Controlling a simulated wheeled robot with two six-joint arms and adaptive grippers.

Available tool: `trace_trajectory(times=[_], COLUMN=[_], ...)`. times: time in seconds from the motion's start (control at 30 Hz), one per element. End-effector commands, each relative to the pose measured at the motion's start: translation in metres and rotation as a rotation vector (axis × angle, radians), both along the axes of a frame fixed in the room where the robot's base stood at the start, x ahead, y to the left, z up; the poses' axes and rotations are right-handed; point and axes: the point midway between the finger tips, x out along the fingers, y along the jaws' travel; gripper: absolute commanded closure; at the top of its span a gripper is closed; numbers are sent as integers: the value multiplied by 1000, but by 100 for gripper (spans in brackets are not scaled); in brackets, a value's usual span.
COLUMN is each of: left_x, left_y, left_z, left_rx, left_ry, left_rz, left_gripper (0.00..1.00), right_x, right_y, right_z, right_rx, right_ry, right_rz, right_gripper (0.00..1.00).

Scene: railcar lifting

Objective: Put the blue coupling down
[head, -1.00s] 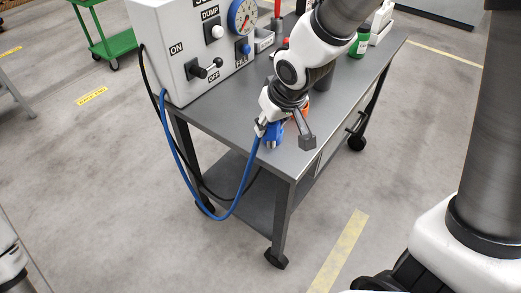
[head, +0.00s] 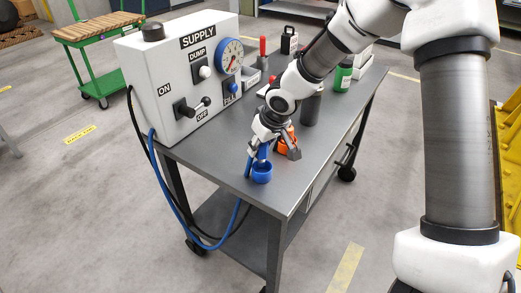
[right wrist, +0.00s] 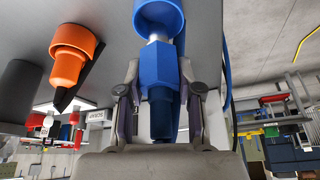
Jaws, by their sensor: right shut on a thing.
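The blue coupling (head: 262,173) is at the near end of the grey cart top (head: 213,155), its cup-shaped end toward the cart's front edge. My right gripper (head: 266,146) is shut on it. In the right wrist view, the blue coupling (right wrist: 160,70) lies between the two fingers of the right gripper (right wrist: 162,100), its cup at the top of the picture. I cannot tell whether the coupling touches the cart top. A blue hose (head: 172,198) loops below the cart edge to the supply box. My left gripper is out of view.
An orange coupling (head: 286,145) stands right beside my right gripper, with a dark cylinder (head: 311,107) behind it. The white supply box (head: 185,75) stands at the back left. A green bottle (head: 343,77) is at the far right. The cart top left of the gripper is clear.

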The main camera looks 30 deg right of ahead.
Motion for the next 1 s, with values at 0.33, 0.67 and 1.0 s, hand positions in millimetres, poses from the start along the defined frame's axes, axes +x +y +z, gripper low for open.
trace_trajectory(times=[0.33, 0.67, 1.0], left_x=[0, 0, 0], left_y=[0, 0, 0], left_z=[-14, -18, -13], left_rx=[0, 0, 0], left_ry=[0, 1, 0], left_rz=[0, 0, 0], left_gripper=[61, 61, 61], right_x=[0, -1, -1], right_y=[0, 0, 0], right_z=[-33, -37, -32], right_rx=[1, 1, 1], right_ry=[1, 2, 2], right_rz=[-1, 0, 0], right_gripper=[100, 40, 40])
